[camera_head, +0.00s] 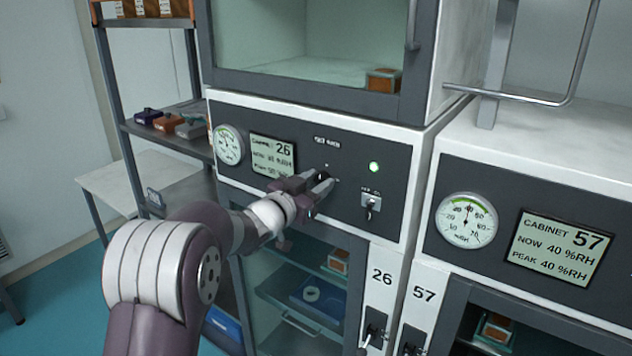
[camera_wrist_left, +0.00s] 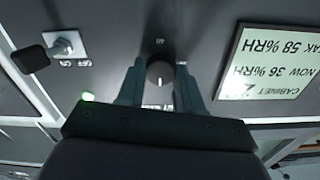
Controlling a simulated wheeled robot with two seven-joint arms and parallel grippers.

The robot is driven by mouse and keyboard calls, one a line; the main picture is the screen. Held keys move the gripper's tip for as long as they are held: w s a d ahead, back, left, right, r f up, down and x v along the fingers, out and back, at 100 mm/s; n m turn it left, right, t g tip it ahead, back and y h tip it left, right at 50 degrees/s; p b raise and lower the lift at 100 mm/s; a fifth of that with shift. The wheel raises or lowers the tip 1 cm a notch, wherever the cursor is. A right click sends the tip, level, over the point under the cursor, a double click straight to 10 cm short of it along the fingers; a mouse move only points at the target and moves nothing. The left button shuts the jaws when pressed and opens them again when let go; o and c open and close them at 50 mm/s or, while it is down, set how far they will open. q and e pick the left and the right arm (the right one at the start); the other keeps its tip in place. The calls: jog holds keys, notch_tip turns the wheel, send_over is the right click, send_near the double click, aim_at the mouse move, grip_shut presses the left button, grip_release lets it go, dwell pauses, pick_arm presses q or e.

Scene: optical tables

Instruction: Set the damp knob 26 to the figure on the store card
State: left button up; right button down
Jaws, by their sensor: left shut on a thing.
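The damp knob 26 (camera_wrist_left: 160,73) is a dark round knob with a white pointer line, on the dark front panel (camera_head: 345,150) of cabinet 26. My left gripper (camera_wrist_left: 160,88) is shut on the knob, one finger on each side, in the left wrist view, which shows the panel upside down. In the head view my left gripper (camera_head: 318,188) reaches the panel and hides most of the knob and its scale. The display of cabinet 26 (camera_head: 272,157) seems to read now 36 %RH and peak 58 %RH. I cannot make out a store card. My right gripper is not in view.
A round dial (camera_head: 229,145) sits left of the display. A green lamp (camera_head: 374,167) and a lever switch (camera_head: 370,205) sit right of the knob. Cabinet 57's display (camera_head: 556,248) reads now 40 %RH. A bent metal handle (camera_head: 540,98) juts out at upper right.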

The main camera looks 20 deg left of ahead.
pick_arm(q)
jog(key=shift+f, duration=0.1)
jog(key=o, duration=1)
jog(key=shift+o, duration=0.2)
jog(key=shift+s, duration=0.1)
jog(key=shift+s+a+b, duration=0.15)
jog(key=shift+s+b, duration=0.2)
jog(key=b+v, duration=0.4)
jog(key=v, duration=0.7)
jog(key=shift+s, duration=0.35)
jog(key=shift+a, duration=0.1)
